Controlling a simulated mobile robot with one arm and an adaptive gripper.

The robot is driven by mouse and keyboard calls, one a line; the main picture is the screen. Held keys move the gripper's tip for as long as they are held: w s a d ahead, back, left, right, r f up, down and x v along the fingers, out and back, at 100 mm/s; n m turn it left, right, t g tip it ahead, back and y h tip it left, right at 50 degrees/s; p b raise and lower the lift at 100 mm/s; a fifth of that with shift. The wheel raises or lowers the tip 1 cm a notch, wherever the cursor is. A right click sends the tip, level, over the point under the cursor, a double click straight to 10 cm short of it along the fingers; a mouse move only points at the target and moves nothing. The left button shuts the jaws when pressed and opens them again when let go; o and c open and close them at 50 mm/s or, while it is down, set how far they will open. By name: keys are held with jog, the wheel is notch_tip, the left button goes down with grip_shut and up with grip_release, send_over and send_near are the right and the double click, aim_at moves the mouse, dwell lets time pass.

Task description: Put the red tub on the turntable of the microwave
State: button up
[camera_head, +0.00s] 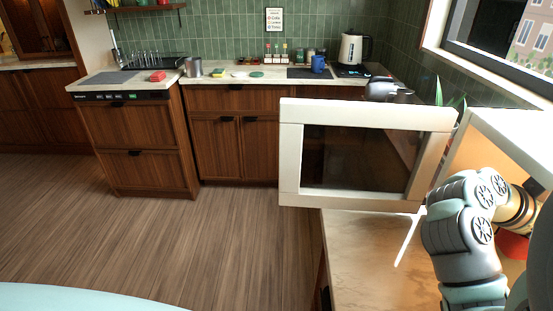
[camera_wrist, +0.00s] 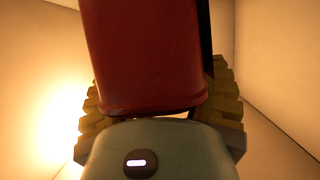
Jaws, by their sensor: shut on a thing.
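The red tub (camera_wrist: 150,55) fills the upper middle of the wrist view, between the yellow ridged fingers of my gripper (camera_wrist: 163,112), which is shut on it. Part of the tub also shows as a red patch (camera_head: 514,246) beneath my arm in the head view. The white microwave (camera_head: 515,135) stands at the right with its door (camera_head: 290,155) swung wide open. My gripper and the tub are inside its warmly lit cavity. The turntable is hidden in both views, so I cannot tell the gap between it and the tub.
Pale cavity walls (camera_wrist: 280,60) are close around my gripper. The floor is clear.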

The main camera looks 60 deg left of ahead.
jog(key=shift+w+d+p, duration=0.35)
jog(key=shift+w+d, duration=0.35)
jog(key=shift+w, duration=0.3)
jog(key=shift+f+p, duration=0.6)
jog(key=shift+f, duration=1)
jog(key=shift+a+f, duration=0.1)
jog(key=shift+f, duration=0.05)
jog(key=shift+f, duration=0.15)
jog(key=o, duration=1.3)
jog(key=v, duration=1.2)
jog(key=shift+r, duration=0.2)
